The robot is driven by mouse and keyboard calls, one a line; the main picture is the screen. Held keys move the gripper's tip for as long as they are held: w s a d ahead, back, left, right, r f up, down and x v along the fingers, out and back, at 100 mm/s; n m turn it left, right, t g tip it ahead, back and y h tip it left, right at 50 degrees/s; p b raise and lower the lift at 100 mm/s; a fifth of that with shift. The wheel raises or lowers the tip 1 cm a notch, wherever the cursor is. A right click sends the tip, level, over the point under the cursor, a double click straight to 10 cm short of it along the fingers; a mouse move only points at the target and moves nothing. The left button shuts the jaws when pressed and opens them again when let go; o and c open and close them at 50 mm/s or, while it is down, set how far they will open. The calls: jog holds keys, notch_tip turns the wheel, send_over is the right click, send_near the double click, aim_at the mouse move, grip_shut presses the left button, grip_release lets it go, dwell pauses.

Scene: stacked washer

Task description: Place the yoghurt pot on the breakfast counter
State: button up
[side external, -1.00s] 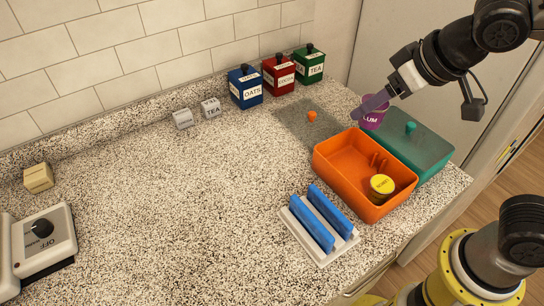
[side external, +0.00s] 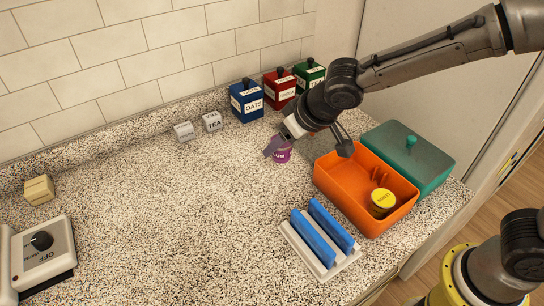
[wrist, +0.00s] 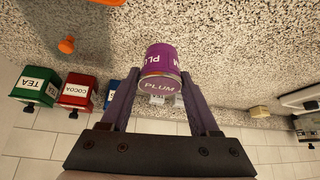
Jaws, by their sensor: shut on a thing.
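The yoghurt pot (side external: 282,156) is purple with a PLUM label. In the wrist view the pot (wrist: 160,62) sits between the two purple fingers, lid toward the camera. My gripper (side external: 276,151) is shut on it, and the fingers partly cover it in the side view. The pot is at or just above the speckled breakfast counter (side external: 150,220), in front of the canisters. I cannot tell whether its base touches the counter.
An orange tray (side external: 340,172) holding a yellow-lidded pot (side external: 382,199) and a teal lidded box (side external: 425,158) stand right. A white rack with blue bars (side external: 314,236) is in front. Canisters (side external: 246,103) stand behind. The counter's middle-left is clear.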

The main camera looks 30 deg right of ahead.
aim_at(286, 146)
jog(key=x, duration=0.2)
jog(key=shift+w+a+f, duration=0.15)
jog(key=shift+w+a, duration=0.05)
jog(key=shift+a, duration=0.05)
jog(key=shift+w+a+f, duration=0.1)
jog(key=shift+w+f, duration=0.05)
jog(key=shift+f, duration=0.8)
jog(key=shift+w+a+f, duration=0.1)
jog(key=shift+w+f, duration=0.05)
jog(key=shift+f, duration=0.8)
jog(key=o, duration=1.4)
jog(key=shift+f, duration=0.15)
jog(key=shift+s+r, duration=0.1)
jog(key=shift+r, duration=0.3)
jog(key=v, duration=1.1)
jog(key=shift+s+d+r, duration=0.15)
